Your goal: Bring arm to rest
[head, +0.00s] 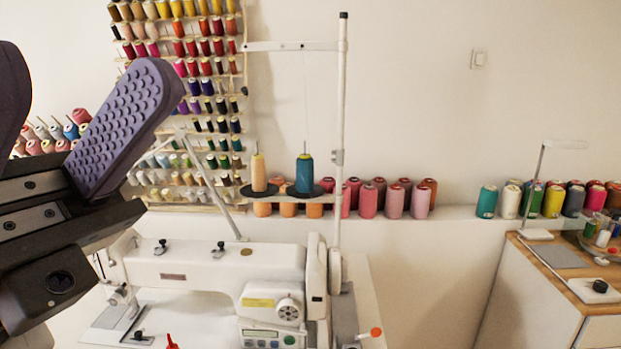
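My gripper (85,75) is at the left edge of the head view, close to the camera. Its two purple fingers point upward and stand apart with a gap between them. The right finger shows its bumpy pad, and the left one is partly cut off by the frame edge.
A thread rack (239,110) hangs on the wall. A ledge (455,212) carries several thread cones (394,202). A thin white pole (341,130) rises behind the machine. A wooden-topped cabinet (545,262) with small items stands at right. A gap lies between machine table and cabinet.

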